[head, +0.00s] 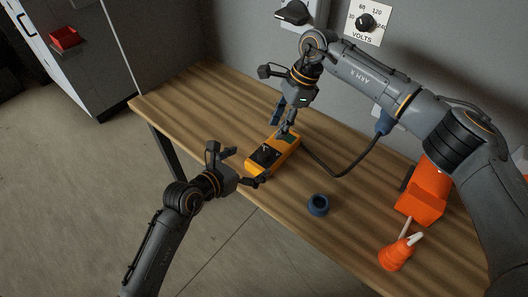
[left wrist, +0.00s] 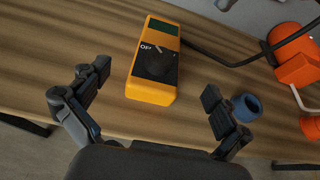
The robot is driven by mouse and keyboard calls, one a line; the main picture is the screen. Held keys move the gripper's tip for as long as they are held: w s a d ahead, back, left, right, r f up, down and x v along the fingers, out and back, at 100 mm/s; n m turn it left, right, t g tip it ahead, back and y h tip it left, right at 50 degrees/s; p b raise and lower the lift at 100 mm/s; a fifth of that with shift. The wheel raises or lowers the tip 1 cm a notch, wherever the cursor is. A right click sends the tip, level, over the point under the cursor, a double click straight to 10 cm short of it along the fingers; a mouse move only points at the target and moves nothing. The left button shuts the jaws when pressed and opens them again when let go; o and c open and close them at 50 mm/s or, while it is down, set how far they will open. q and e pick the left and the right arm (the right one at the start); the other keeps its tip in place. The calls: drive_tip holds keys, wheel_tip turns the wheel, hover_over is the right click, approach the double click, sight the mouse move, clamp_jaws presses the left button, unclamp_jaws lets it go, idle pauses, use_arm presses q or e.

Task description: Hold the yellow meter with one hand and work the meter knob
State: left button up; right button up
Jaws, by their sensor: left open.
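The yellow meter (head: 272,154) lies on the wooden table, with a green screen at its far end. In the left wrist view the meter (left wrist: 150,92) shows a black knob (left wrist: 155,63) with a pale pointer near the "OFF" label. My left gripper (head: 238,166) is open at the meter's near end. In its wrist view the two fingers stand apart on either side of that end, with gaps. My right gripper (head: 282,122) is over the meter's far end; its finger opening and any contact are unclear.
A dark cable runs from beside the meter to a blue plug (head: 383,124). A blue ring (head: 318,205), an orange object (head: 425,193) and an orange cone-like piece (head: 396,255) are on the right. A volts dial (head: 366,22) is on the wall. The table's left side (head: 185,104) is clear.

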sight(274, 148)
use_arm(q)
drive_tip(key=x, duration=1.2)
drive_tip(key=c, duration=1.5)
drive_tip(key=shift+s+f, duration=0.1)
drive_tip(key=shift+f, duration=0.05)
